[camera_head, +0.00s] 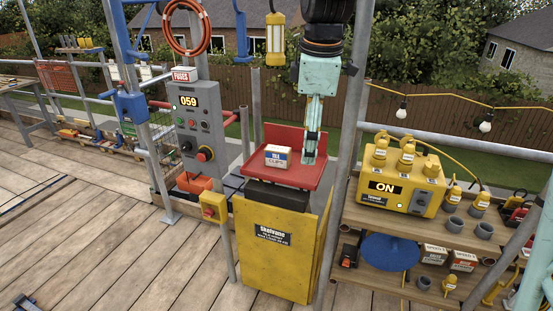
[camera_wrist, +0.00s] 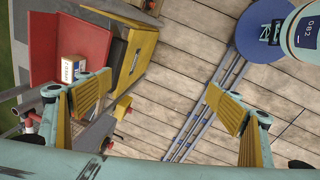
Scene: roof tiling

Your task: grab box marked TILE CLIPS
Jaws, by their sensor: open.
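The small white and blue box marked TILE CLIPS (camera_head: 278,156) sits on the red tray (camera_head: 296,178) on top of the yellow Skelvane cabinet (camera_head: 270,250). The box also shows at the upper left in the wrist view (camera_wrist: 72,67), just beyond my left finger, which partly covers it. My gripper (camera_head: 312,150) hangs pointing down close to the right of the box in the head view. In the wrist view my gripper (camera_wrist: 160,92) is open and empty, with its yellow-padded fingers wide apart and the box outside the gap between them.
The red tray has a raised back wall. A grey control panel (camera_head: 196,130) with a FUSES box (camera_head: 184,74) on top stands to the left. Scaffold poles and a shelf with a yellow ON unit (camera_head: 398,190) stand to the right. Wooden decking (camera_head: 100,240) lies open in front.

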